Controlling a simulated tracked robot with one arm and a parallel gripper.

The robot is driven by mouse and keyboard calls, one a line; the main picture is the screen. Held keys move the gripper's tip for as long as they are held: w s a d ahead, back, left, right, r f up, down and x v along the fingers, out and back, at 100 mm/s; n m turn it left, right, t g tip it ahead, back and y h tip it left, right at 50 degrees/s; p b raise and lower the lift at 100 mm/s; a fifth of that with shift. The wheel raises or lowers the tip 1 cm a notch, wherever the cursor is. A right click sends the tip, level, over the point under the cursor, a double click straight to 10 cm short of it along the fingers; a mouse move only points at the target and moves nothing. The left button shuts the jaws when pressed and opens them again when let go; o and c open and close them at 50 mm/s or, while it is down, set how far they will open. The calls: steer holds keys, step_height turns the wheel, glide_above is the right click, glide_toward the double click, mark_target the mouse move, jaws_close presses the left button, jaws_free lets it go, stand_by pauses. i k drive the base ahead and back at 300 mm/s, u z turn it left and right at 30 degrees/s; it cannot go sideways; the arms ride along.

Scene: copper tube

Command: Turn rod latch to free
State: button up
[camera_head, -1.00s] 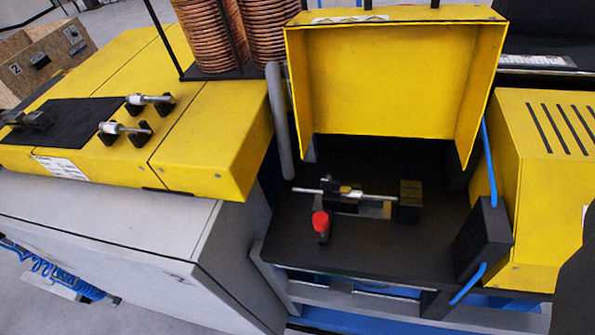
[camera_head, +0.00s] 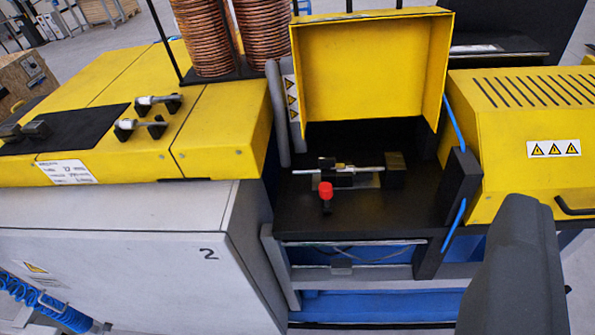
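A thin silver rod (camera_head: 360,169) lies roughly level in a small black fixture (camera_head: 342,181) on the dark bed below a raised yellow cover. Its right end meets a dark block (camera_head: 395,169), and a small brass-coloured piece sits near its middle. A red knob (camera_head: 325,189) on a short black stem stands in front of the fixture. I cannot tell which part is the latch. A dark grey part, apparently one finger of my gripper (camera_head: 515,270), fills the lower right, well apart from the rod. The other finger is out of view, so its opening is hidden.
The raised yellow cover (camera_head: 372,65) stands behind the bed. A black post with blue rods (camera_head: 460,185) is at the bed's right. Copper coils (camera_head: 200,35) stand behind left, and two silver rods on black holders (camera_head: 140,124) are on the left yellow top.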

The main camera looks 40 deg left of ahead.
mark_target(328, 162)
steer(key=z, duration=0.2)
steer(key=i, duration=0.85)
steer(key=u, duration=0.1)
